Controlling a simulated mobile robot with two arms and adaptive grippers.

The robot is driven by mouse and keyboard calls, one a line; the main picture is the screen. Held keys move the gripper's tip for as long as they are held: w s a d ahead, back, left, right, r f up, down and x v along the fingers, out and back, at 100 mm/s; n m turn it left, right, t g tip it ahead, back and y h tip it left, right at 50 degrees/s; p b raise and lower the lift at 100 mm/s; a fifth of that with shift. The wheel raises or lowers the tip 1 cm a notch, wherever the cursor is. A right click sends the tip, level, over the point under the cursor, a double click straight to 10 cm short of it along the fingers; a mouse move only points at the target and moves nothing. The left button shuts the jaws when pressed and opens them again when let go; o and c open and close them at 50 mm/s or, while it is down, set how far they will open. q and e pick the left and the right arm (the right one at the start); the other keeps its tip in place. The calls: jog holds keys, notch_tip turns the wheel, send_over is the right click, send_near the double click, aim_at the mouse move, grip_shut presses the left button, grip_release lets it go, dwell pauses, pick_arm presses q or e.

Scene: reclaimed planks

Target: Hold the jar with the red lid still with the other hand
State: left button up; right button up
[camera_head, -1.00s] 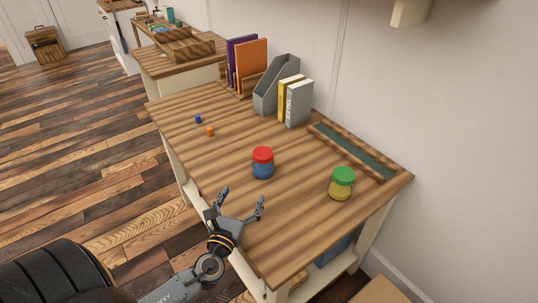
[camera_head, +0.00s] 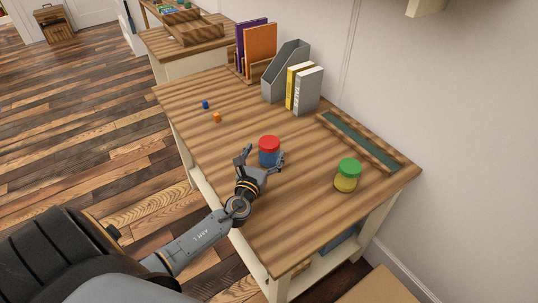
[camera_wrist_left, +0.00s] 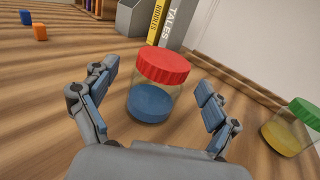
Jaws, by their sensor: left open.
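The jar with the red lid (camera_head: 269,146) stands upright on the wooden table (camera_head: 190,140), with blue contents low inside its clear wall. In the left wrist view the jar (camera_wrist_left: 152,88) is between the two spread fingers, with gaps showing on both sides. My left gripper (camera_head: 262,160) is open, right in front of the jar, and hides a little of its lower part in the head view. The left gripper also shows in the wrist view (camera_wrist_left: 158,98). My right gripper is not in view.
A jar with a green lid (camera_head: 347,175) and yellow contents stands to the right. An orange cube (camera_head: 217,118) and a blue cube (camera_head: 205,104) lie at the left. Books (camera_head: 306,88), a grey file holder (camera_head: 286,72) and a shallow wooden tray (camera_head: 392,167) line the wall side.

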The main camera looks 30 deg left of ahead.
pick_arm(q)
jog(key=x, duration=0.3)
jog(key=shift+w+d, duration=0.1)
jog(key=shift+w, duration=0.15)
jog(key=shift+s, duration=0.1)
jog(key=shift+c, duration=0.4)
jog(key=c, duration=1.3)
